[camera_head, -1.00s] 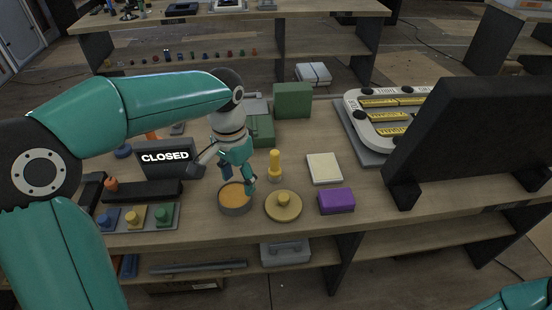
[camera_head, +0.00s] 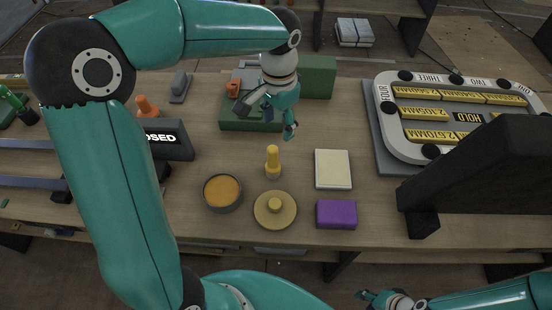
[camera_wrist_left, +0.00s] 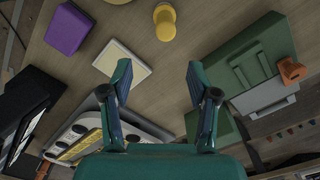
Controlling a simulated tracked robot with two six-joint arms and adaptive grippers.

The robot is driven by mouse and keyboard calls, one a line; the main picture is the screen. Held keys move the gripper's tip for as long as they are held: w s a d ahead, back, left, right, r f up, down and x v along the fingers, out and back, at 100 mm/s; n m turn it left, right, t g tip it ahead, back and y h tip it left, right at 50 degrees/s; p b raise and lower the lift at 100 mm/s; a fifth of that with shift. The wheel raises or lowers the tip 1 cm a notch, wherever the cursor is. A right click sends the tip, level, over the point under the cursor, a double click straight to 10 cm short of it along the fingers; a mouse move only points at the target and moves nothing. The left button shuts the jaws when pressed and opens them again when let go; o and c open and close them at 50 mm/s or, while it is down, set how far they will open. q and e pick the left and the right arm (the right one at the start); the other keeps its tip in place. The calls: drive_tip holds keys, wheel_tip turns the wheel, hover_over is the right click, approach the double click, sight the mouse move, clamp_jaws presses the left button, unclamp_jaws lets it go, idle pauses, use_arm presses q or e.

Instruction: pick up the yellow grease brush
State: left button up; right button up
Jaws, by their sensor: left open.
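The yellow grease brush (camera_head: 273,160) stands upright on the bench in the head view, between the round tin of orange grease (camera_head: 222,192) and a cream pad. It also shows at the top of the left wrist view (camera_wrist_left: 165,24), beyond my fingers. My left gripper (camera_head: 289,130) is above the bench, behind and slightly right of the brush in the head view. In the left wrist view its fingers (camera_wrist_left: 158,78) are spread with nothing between them. My right gripper (camera_head: 376,298) is at the bottom right, small and partly cropped, far from the brush.
A round tan lid (camera_head: 275,211), purple block (camera_head: 337,214) and cream pad (camera_head: 333,169) lie near the brush. A green case (camera_head: 250,115) lies behind. A dark stand (camera_head: 470,175) and a tray with yellow labels (camera_head: 380,110) are on the right.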

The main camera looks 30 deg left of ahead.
sight(274, 148)
use_arm(q)
drive_tip(key=f, duration=0.8)
drive_tip(key=shift+s+a+f, duration=0.25)
drive_tip(key=shift+a, duration=0.15)
drive_tip(key=shift+s+f+p, duration=0.1)
drive_tip(key=shift+f+p, duration=0.35)
wheel_tip(274, 148, down, 4)
drive_tip(key=shift+a+r+p, duration=0.15)
drive_tip(key=shift+r+p, duration=0.1)
drive_tip(key=shift+p, duration=0.2)
drive_tip(key=shift+f, duration=0.45)
clamp_jaws()
